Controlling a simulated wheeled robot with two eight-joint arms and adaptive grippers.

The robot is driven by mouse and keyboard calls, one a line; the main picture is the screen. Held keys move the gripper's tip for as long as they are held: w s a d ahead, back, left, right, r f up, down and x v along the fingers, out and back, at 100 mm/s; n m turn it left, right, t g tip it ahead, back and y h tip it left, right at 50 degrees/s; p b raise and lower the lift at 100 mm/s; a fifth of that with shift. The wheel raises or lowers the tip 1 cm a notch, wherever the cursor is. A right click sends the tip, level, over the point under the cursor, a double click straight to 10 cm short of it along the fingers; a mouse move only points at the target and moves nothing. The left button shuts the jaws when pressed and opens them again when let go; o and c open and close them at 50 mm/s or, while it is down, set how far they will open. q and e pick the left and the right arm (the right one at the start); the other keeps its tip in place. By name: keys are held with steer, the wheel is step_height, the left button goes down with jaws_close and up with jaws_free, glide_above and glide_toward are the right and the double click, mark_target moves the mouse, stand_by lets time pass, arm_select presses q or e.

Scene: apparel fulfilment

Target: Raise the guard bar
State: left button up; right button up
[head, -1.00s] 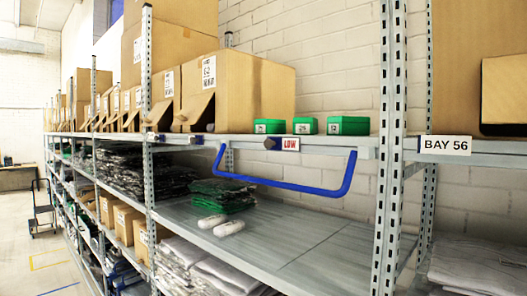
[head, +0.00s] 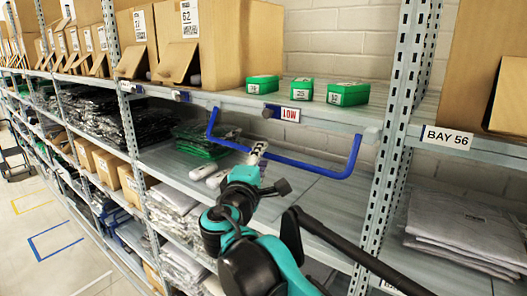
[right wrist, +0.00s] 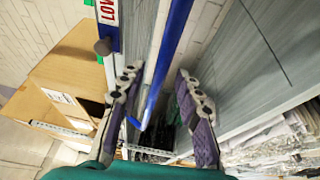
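The blue guard bar (head: 300,163) is a U-shaped bar hanging below the upper shelf edge, beside the LOW label (head: 290,114). It also shows in the right wrist view (right wrist: 172,42). My right gripper (head: 258,153) is at the bar's lower rail, left of its middle, in the head view. In the right wrist view the right gripper (right wrist: 157,78) is open, with the bar running between or just beyond its two purple-padded fingers. I cannot tell if they touch it. My left gripper is not in view.
Green boxes (head: 347,93) and cardboard boxes (head: 207,45) stand on the upper shelf. White items (head: 203,172) and dark bagged garments (head: 108,124) lie on the shelf below. A perforated upright (head: 398,120) stands right of the bar, by the BAY 56 sign (head: 447,137).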

steer(key=shift+x, duration=1)
steer(key=shift+w+d, duration=0.1)
steer(key=shift+w, duration=0.05)
steer(key=shift+c, duration=0.2)
jaws_close()
